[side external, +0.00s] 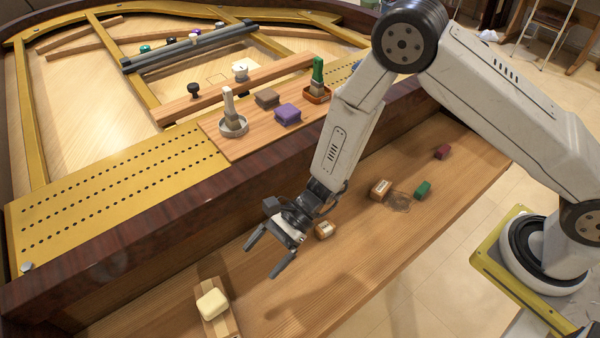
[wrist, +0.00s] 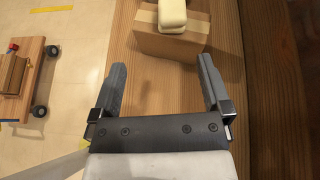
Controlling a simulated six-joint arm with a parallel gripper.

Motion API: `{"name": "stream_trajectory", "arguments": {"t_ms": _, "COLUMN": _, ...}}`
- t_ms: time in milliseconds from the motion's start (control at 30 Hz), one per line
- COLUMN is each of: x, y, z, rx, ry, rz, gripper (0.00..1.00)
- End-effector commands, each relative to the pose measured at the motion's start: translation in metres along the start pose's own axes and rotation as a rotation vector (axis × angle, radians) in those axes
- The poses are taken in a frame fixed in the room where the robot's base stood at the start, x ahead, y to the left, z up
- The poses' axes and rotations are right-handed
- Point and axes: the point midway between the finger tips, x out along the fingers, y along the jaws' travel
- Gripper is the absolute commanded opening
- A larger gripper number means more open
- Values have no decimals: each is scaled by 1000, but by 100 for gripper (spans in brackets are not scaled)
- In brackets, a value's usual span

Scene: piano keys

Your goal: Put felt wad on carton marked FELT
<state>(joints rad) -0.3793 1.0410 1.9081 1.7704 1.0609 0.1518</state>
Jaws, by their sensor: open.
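A pale cream block with rounded edges (side external: 212,304), possibly the felt wad, rests on a taped brown carton (side external: 226,326) at the lower left of the wooden ledge. In the wrist view the cream block (wrist: 172,14) sits on the carton (wrist: 165,44), partly cut off by the top edge. Two small cartons with pale labels, a nearer one (side external: 324,230) and a farther one (side external: 380,190), stand on the ledge; I cannot read FELT on any. My gripper (side external: 270,253) is open and empty above the ledge, short of the taped carton; it also shows in the wrist view (wrist: 163,66).
A green block (side external: 423,189) and a dark red block (side external: 442,152) lie farther right on the ledge. The dark piano rim (side external: 160,245) rises behind it. A board (side external: 245,146) holds brushes and brown and purple blocks. Ledge between gripper and taped carton is clear.

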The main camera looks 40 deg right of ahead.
Motion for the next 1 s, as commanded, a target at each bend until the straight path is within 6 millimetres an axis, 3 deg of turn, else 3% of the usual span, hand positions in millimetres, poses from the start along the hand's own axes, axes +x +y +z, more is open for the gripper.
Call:
{"name": "stream_trajectory", "arguments": {"t_ms": 333, "x": -81, "y": 28, "z": 12, "rx": -319, "ry": 231, "rz": 200, "gripper": 98}}
{"name": "stream_trajectory", "arguments": {"t_ms": 1000, "x": -265, "y": 73, "z": 3, "rx": -1060, "ry": 801, "rz": 546, "gripper": 98}}
